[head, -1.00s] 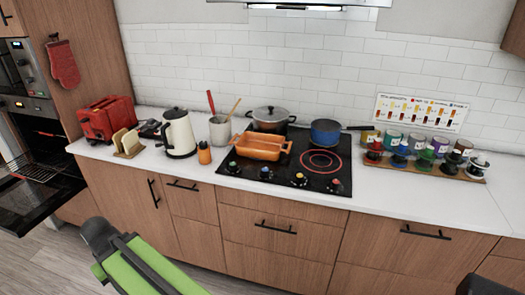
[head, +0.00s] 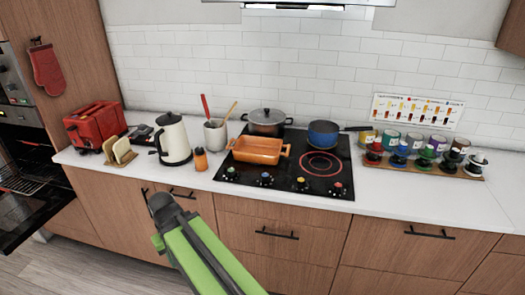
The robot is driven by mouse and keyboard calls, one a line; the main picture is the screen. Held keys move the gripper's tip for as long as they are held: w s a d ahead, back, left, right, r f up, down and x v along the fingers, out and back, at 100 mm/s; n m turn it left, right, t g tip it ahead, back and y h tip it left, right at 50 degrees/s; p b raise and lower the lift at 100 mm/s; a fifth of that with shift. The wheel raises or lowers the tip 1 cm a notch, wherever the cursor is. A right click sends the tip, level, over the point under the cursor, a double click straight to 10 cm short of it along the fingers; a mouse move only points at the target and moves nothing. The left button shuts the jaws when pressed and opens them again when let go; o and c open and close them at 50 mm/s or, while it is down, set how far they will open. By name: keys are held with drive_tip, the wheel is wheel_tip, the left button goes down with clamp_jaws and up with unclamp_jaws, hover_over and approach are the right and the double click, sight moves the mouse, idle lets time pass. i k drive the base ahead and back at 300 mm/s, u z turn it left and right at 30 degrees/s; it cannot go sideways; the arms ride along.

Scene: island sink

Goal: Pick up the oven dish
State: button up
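The oven dish (head: 257,150) is orange and rectangular, with a handle at each end. It sits upright on the left part of the black cooktop (head: 327,188), in front of a grey lidded pot (head: 266,122). My green and dark arm (head: 195,250) rises from the bottom edge, in front of the cabinets and below the dish. Its dark upper end is a joint with no fingers visible, apart from the dish. I see no gripper fingers in the head view.
A blue pan (head: 324,133) stands right of the dish. An orange-capped shaker (head: 200,159), a cream kettle (head: 173,139) and a utensil crock (head: 216,137) stand to its left. A rack of jars (head: 425,165) is at the right. An open oven door (head: 22,222) juts out at far left.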

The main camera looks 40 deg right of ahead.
sight(254, 149)
drive_tip(key=i, duration=0.95)
drive_tip(key=u, duration=0.05)
